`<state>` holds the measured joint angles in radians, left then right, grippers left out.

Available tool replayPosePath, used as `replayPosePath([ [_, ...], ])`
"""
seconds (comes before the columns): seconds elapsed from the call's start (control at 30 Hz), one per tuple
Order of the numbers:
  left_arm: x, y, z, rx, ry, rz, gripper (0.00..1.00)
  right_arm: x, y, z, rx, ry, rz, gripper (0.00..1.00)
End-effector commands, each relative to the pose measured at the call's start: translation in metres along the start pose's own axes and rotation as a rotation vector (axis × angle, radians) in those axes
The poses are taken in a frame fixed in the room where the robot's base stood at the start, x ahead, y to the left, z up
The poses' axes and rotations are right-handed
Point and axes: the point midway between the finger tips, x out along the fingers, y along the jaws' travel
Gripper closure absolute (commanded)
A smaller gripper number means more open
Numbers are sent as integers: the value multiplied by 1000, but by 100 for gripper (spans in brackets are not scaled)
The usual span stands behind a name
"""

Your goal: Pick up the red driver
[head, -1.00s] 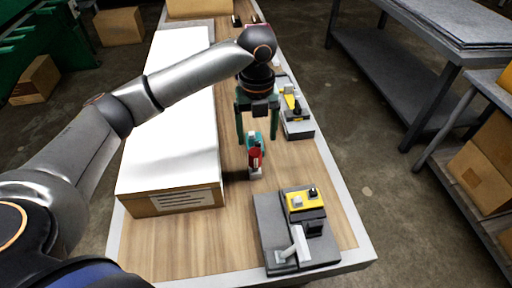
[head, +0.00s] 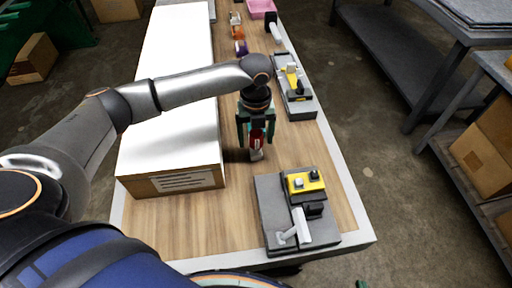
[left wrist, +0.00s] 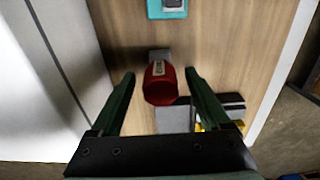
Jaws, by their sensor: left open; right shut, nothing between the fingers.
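The red driver (head: 257,137) stands upright on the wooden bench beside the near end of the white-topped box. In the left wrist view its round red end (left wrist: 160,85) faces the camera, with a grey part (left wrist: 158,54) beside it. My left gripper (head: 256,146) is open above the bench, its green fingers on either side of the driver. In the wrist view the driver appears between the fingers with gaps on both sides. A small green tip of my right gripper (head: 362,285) shows at the bottom edge; the rest is out of view.
A teal item (left wrist: 167,8) stands beyond the driver. The white-topped box (head: 172,182) borders the left. A grey fixture with a yellow block (head: 305,181) is near right; another yellow-and-grey fixture (head: 292,82) is behind. A pink bin (head: 262,8) and small items lie at the far end.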

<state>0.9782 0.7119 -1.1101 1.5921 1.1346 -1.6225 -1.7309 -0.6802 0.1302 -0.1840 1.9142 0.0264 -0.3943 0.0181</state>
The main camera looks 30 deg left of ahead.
Motion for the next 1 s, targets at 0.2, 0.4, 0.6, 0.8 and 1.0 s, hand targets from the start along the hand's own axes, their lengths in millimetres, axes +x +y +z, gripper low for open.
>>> replayPosePath([
  [0.2, 19, 0, 0, 0, 0, 0, 20, 0, 0, 0, 0, 0, 0, 100],
  [0.4, 19, 0, 0, 0, -1, 0, 20, 0, 0, 0, -1, 0, 0, 100],
  [0.6, 19, 0, 0, 0, -1, -1, 43, 0, 0, 0, -1, 0, 0, 100],
  [0.8, 19, 0, 0, 0, -1, 0, 65, 0, 0, 0, -1, 0, 0, 100],
  [1.0, 19, 0, 0, 0, -1, 0, 88, 0, 0, 0, -1, 0, 0, 100],
])
